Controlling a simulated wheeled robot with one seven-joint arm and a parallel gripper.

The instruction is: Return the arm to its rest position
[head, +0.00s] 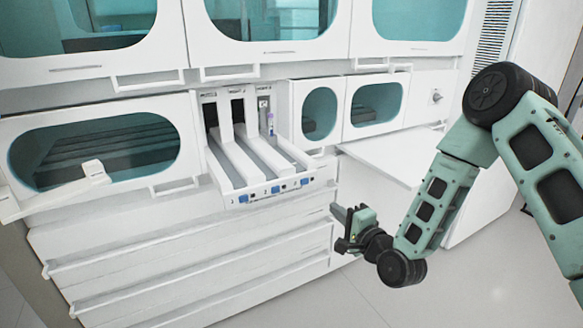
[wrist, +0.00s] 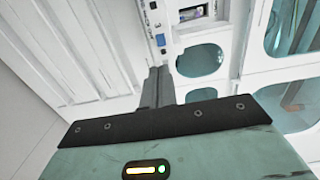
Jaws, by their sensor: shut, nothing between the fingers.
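My arm comes in from the right side of the head view, bent at its elbow. My gripper (head: 342,228) hangs in the air in front of the white cabinet, right of and below the tube track unit (head: 262,186). In the wrist view my gripper (wrist: 157,88) has its two dark fingers together, with nothing between them. The track unit has several white lanes and blue marks on its front edge. A small tube with a purple part (head: 270,124) stands at the back of the right lane. My gripper touches nothing that I can see.
The white cabinet (head: 190,262) has long drawer fronts below the track. A white shelf (head: 392,160) juts out right of the track, near my arm. A white handle-like part (head: 95,172) sticks out at the left. The grey floor (head: 470,290) is clear at the lower right.

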